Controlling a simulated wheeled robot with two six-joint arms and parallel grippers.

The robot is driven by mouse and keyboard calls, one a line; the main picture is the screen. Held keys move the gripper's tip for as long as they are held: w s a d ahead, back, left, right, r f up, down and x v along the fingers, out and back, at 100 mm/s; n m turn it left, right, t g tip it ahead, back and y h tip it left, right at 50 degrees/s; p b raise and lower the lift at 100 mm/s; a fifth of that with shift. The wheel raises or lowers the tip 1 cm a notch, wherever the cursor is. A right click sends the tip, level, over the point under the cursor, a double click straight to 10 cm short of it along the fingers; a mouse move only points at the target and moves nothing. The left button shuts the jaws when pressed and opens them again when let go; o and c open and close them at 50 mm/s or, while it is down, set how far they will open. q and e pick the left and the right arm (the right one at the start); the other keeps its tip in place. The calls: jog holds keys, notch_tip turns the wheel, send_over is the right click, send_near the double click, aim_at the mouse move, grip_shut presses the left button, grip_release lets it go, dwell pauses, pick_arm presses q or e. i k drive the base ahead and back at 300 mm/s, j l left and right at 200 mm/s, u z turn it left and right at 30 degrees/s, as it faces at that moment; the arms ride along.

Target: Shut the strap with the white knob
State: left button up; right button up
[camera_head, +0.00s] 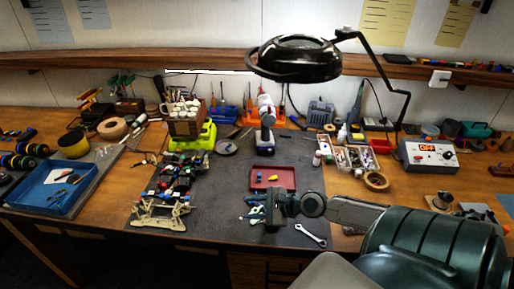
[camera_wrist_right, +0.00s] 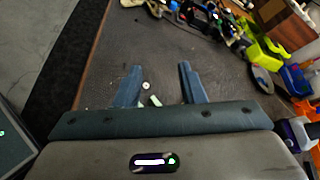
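The RC car chassis (camera_head: 177,181) lies on the dark mat left of centre, with a pale front end and red, blue and black parts. It also shows at the top of the right wrist view (camera_wrist_right: 218,18). I cannot make out the strap or its white knob on the car. My right gripper (camera_head: 257,212) is over the mat, right of the car and apart from it. In the right wrist view its fingers (camera_wrist_right: 160,84) are spread, with a small white round piece (camera_wrist_right: 146,85) and a pale piece (camera_wrist_right: 155,101) visible between them, apparently on the mat. My left gripper is out of view.
A red tray (camera_head: 285,179) with small parts lies behind my right gripper. A wrench (camera_head: 310,234) lies to its right. A magnifier lamp (camera_head: 300,60) hangs over the bench. A green-based rack (camera_head: 190,135) and a drill (camera_head: 266,125) stand behind. The mat (camera_head: 225,200) between car and gripper is mostly clear.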

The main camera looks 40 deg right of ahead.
aim_at(188, 173)
jog(key=i+j+z, duration=0.1)
jog(key=j, duration=0.15)
jog(key=i+j, duration=0.1)
jog(key=j, duration=0.15)
jog(key=i+j+z, duration=0.25)
jog(key=i, duration=0.25)
jog(key=i+j+z, duration=0.25)
jog(key=i, duration=0.25)
jog(key=l, duration=0.05)
